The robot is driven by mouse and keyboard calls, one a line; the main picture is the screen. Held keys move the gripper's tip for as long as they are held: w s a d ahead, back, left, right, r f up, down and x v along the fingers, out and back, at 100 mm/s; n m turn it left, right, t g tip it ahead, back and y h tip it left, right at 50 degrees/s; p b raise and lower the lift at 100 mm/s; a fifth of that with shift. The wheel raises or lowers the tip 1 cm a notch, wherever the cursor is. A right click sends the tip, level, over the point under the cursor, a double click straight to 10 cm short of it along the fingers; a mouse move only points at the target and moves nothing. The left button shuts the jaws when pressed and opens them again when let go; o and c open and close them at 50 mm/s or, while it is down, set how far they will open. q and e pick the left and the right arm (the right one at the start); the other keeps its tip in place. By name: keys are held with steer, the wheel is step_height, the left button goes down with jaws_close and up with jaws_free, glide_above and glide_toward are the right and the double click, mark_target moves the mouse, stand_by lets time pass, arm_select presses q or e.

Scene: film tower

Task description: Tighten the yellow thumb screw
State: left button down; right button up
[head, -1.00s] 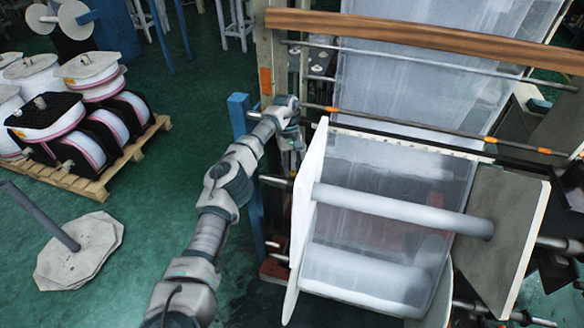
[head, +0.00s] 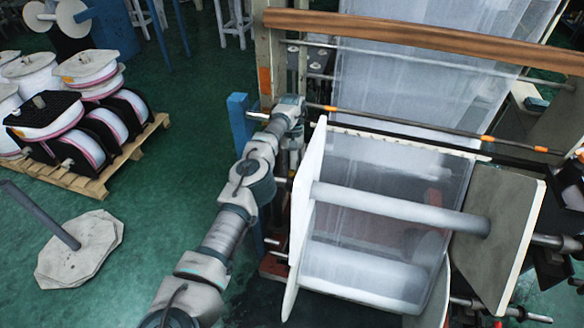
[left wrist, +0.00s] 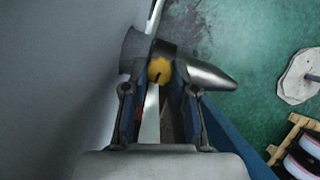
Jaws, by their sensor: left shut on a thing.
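The yellow thumb screw (left wrist: 160,69) shows in the left wrist view as a small yellow round end with a dark slot. It sits on a grey metal shaft (left wrist: 208,72) with a pointed end. My left gripper (left wrist: 160,84) is shut on the screw, with one dark finger on each side of it. In the head view my left arm reaches up to the left end of the film roll frame. There the left gripper (head: 291,158) hangs beside the white side plate, and the screw cannot be made out. My right gripper is not in view.
The white side plate (head: 305,220) and film roll (head: 385,205) stand right of my left arm. A blue post (head: 239,122) stands close on its left. A pallet (head: 97,187) of reels is at the left, near a grey base with a pole (head: 78,250). Green floor between is clear.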

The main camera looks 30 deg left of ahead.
arm_select(q)
steer(key=c, duration=0.9)
jaws_free()
steer(key=shift+w, duration=0.1)
steer(key=shift+f, duration=0.1)
steer(key=shift+a, duration=0.1)
